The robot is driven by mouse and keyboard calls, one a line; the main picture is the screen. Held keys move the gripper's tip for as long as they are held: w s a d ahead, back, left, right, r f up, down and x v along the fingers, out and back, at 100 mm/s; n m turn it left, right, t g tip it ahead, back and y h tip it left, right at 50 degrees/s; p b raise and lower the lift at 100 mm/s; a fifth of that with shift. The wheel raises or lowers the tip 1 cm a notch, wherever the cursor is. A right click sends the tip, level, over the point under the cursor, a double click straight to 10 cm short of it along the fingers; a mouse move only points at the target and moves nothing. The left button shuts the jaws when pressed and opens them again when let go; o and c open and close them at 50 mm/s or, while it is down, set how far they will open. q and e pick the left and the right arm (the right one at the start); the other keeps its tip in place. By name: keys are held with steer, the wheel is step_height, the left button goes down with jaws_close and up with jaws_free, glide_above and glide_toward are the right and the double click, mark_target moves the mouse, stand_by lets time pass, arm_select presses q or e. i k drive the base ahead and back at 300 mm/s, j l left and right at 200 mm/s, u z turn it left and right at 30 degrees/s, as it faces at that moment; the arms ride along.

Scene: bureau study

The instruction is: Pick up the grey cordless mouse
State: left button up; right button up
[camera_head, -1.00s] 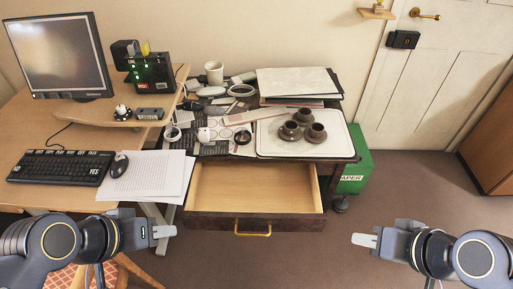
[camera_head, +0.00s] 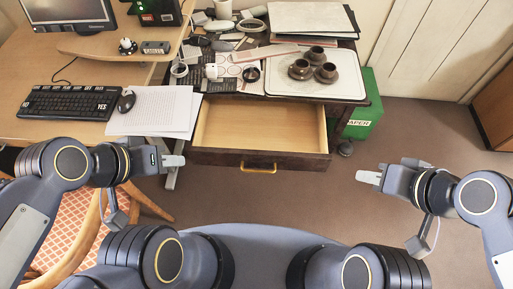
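A dark mouse (camera_head: 126,101) lies at the right end of the black keyboard on the desk, by the white papers. A pale grey rounded object (camera_head: 220,26) lies in the clutter on the bureau top, below the white cup; it may be the grey cordless mouse, but it is too small to tell. My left gripper (camera_head: 174,160) is in front of the desk, left of the open drawer, away from both. My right gripper (camera_head: 368,177) is over the floor, right of the drawer. Neither visibly holds anything; their finger gaps do not show clearly.
The bureau's open drawer (camera_head: 258,155) sticks out towards me and looks empty. Cups stand on a white tray (camera_head: 348,85). A keyboard (camera_head: 68,102) and papers (camera_head: 153,112) cover the desk front. A chair (camera_head: 75,225) is at lower left, a green box (camera_head: 363,110) right of the bureau.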

mark_target(219, 46)
steer(key=i+j, duration=0.15)
steer(key=i, duration=0.15)
steer(key=i+j, duration=0.15)
steer(key=i, duration=0.15)
steer(key=i+j+u, duration=0.1)
steer(key=u, duration=1.65)
steer(key=i+l, duration=0.05)
steer(key=l, duration=0.05)
